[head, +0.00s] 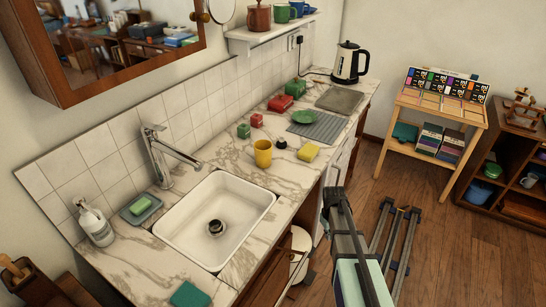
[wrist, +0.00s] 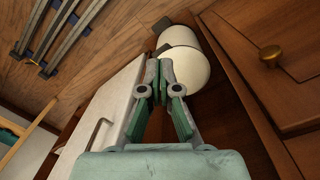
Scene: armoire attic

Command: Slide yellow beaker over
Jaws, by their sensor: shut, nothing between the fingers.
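The yellow beaker (head: 263,153) stands upright on the marble counter, behind the far right corner of the sink, in the head view. The beaker does not show in the wrist view. I cannot make out the fingertips in the head view.
The white sink (head: 187,236) lies left of the beaker. Red and green blocks, a green dish (head: 304,117), a grey ribbed mat (head: 318,127) and a kettle (head: 349,62) stand farther back. White rounded items (wrist: 186,64) are behind my fingers, beside wooden cabinet fronts (wrist: 285,90).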

